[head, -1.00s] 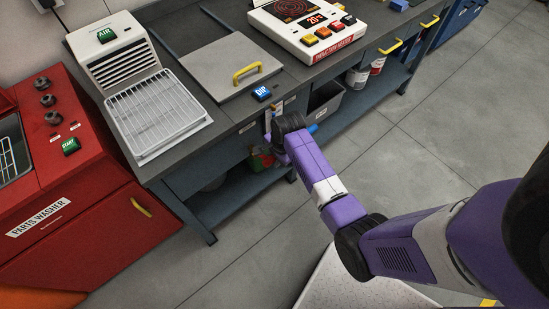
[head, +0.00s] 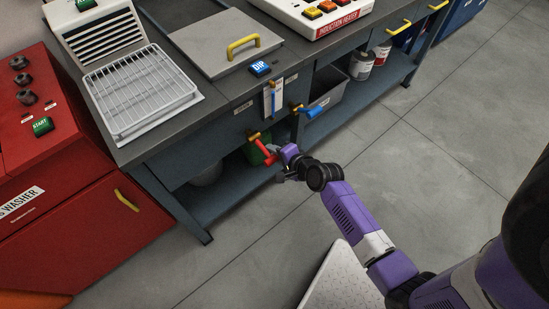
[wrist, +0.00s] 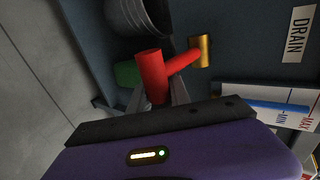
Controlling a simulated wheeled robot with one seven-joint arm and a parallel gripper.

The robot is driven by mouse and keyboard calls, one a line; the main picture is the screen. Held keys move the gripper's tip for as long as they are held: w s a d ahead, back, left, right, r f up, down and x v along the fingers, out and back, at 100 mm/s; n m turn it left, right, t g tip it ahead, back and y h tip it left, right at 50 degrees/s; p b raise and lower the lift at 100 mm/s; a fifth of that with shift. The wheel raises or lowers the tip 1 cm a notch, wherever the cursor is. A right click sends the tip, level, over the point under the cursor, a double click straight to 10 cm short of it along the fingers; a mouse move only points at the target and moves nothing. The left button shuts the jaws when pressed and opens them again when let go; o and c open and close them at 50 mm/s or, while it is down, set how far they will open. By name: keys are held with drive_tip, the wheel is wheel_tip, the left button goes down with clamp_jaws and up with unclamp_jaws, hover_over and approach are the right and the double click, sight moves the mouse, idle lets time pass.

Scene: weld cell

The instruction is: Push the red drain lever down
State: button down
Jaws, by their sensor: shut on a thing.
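The red drain lever (head: 265,149) sticks out from a brass fitting (head: 254,136) on the front of the workbench, left of centre in the head view. It slopes outward and down to the right there. In the wrist view the red lever (wrist: 151,72) runs from the brass fitting (wrist: 201,51) to a thick red end, near the DRAIN label (wrist: 298,34). My gripper (head: 278,155) is at the lever's outer end. In the wrist view its fingers (wrist: 158,96) lie on both sides of the red end, shut on it; the gripper body hides the finger bases.
A blue lever (head: 316,110) sticks out to the right, beside a level gauge (head: 272,98). A grey bucket (head: 206,174) and a green container (head: 257,155) stand on the shelf (head: 238,188) below. The red parts washer (head: 70,245) is at left. Open floor lies in front.

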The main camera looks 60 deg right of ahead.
drive_tip(key=shift+w+d+f+t+b, duration=0.1)
drive_tip(key=shift+w+f+t+b, duration=0.1)
drive_tip(key=shift+f+b, duration=0.2)
drive_tip(key=shift+w+f+t+b, duration=0.1)
drive_tip(key=shift+f+t+b, duration=0.15)
drive_tip(key=shift+b, duration=0.25)
drive_tip(key=shift+w+r, duration=0.15)
drive_tip(key=shift+w, duration=0.05)
drive_tip(key=c, duration=1.2)
unclamp_jaws()
drive_tip(key=shift+s, duration=0.15)
